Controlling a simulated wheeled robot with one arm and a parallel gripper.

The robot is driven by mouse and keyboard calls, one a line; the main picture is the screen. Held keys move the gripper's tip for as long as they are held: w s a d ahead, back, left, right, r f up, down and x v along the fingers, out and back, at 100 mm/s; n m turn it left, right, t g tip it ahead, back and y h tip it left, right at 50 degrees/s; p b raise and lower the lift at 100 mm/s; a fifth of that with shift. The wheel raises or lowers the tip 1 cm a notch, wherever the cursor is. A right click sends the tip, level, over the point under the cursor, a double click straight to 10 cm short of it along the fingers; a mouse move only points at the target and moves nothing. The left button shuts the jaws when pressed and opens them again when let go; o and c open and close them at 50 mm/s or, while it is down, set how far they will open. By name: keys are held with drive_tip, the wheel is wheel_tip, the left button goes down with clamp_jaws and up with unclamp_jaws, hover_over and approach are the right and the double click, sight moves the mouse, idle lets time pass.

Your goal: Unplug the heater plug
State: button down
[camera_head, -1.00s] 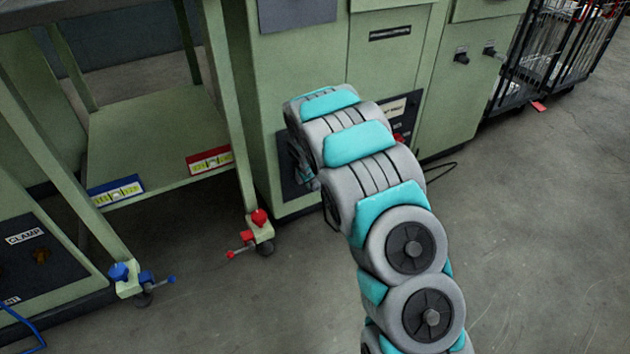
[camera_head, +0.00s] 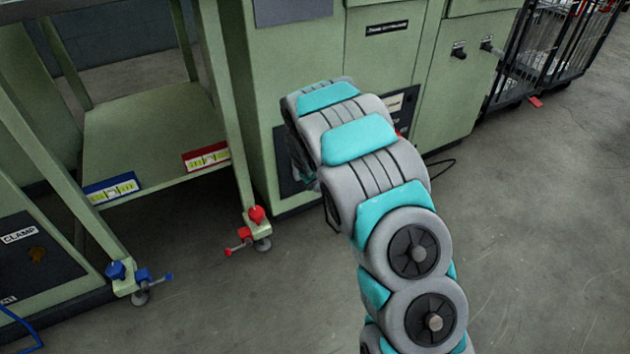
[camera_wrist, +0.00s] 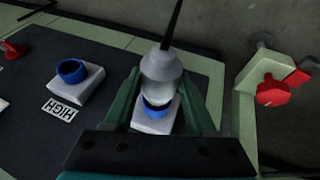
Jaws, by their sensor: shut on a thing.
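My gripper (camera_wrist: 160,100) shows in the wrist view, with its dark green fingers shut on a pale grey plug (camera_wrist: 160,72). A black cable (camera_wrist: 173,22) runs up from the plug. The plug's lower end overlaps the blue ring of a white socket (camera_wrist: 150,124) on a dark panel. I cannot tell whether it is still seated in the ring or just clear of it. In the head view my arm hides the gripper, the plug and most of the panel.
A second white socket with a blue ring (camera_wrist: 76,72) sits left, beside a HIGH label (camera_wrist: 60,109). A green table with a red-knobbed foot (camera_head: 257,215) stands close left of the machine (camera_head: 385,60). A black cable (camera_head: 440,168) lies on the floor; open floor is at right.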

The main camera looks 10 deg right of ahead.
sight(321, 189)
drive_tip(key=shift+s+d, duration=0.15)
drive_tip(key=shift+s, duration=0.35)
drive_tip(key=shift+s+d+b, duration=0.25)
drive_tip(key=shift+s+b, duration=0.05)
drive_tip(key=shift+s, duration=0.4)
drive_tip(key=shift+s+d, duration=0.1)
drive_tip(key=shift+s, duration=0.2)
drive_tip(key=s+d+b, duration=0.1)
drive_tip(key=s+d, duration=0.1)
drive_tip(key=s, duration=0.6)
drive_tip(key=shift+s+d, duration=0.2)
drive_tip(key=shift+d, duration=0.15)
idle(0.4)
